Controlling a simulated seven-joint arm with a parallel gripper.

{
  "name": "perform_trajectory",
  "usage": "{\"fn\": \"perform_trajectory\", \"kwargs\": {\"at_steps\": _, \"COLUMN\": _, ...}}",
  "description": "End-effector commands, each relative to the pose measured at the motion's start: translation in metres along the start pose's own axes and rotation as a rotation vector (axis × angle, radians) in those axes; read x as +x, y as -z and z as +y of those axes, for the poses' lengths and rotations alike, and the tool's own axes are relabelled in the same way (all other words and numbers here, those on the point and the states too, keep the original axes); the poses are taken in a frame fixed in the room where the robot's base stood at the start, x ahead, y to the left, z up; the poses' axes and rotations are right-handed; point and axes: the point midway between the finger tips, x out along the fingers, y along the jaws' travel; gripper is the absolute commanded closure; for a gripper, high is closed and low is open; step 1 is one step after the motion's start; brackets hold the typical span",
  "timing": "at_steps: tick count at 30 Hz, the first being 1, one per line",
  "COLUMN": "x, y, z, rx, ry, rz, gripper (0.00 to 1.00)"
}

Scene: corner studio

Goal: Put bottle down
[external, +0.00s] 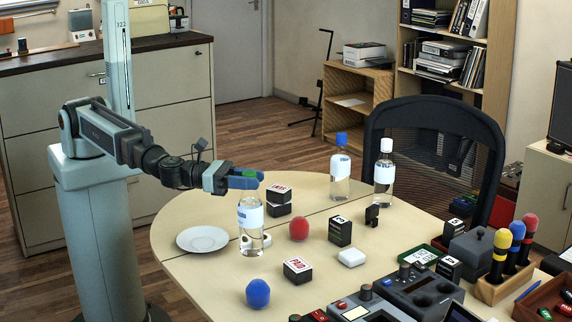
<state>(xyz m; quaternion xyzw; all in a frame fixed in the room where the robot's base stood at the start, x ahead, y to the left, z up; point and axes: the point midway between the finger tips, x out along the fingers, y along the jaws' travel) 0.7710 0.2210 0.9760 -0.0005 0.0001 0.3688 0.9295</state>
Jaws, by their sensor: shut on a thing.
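My gripper (246,178) is shut on the top of a clear bottle (251,217) with a white label. The bottle is upright over the left part of the table (180,268), to the right of a white plate (202,239). I cannot tell whether its base touches the tabletop. My fingers hide the bottle's cap. Two other clear bottles stand farther back: one with a blue cap (340,168) and one with a white cap (384,172).
Devices (410,292) crowd the front right. A chair (440,150) stands behind. The table's left front is clear.

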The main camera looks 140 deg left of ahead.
Motion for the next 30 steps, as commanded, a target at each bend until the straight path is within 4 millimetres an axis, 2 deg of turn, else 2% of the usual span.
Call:
{"fn": "perform_trajectory", "kwargs": {"at_steps": 1, "x": 0.0, "y": -0.01, "z": 0.0, "rx": -0.001, "ry": 0.0, "rz": -0.004, "gripper": 1.0}}
{"fn": "perform_trajectory", "kwargs": {"at_steps": 9, "x": 0.0, "y": -0.043, "z": 0.0, "rx": -0.001, "ry": 0.001, "rz": -0.003, "gripper": 1.0}}
{"fn": "perform_trajectory", "kwargs": {"at_steps": 17, "x": -0.001, "y": -0.06, "z": -0.003, "rx": 0.001, "ry": 0.005, "rz": -0.002, "gripper": 1.0}}
{"fn": "perform_trajectory", "kwargs": {"at_steps": 20, "x": -0.005, "y": -0.062, "z": -0.011, "rx": 0.0, "ry": 0.017, "rz": -0.002, "gripper": 1.0}}
{"fn": "perform_trajectory", "kwargs": {"at_steps": 30, "x": -0.034, "y": -0.067, "z": -0.061, "rx": -0.002, "ry": 0.093, "rz": -0.005, "gripper": 1.0}}
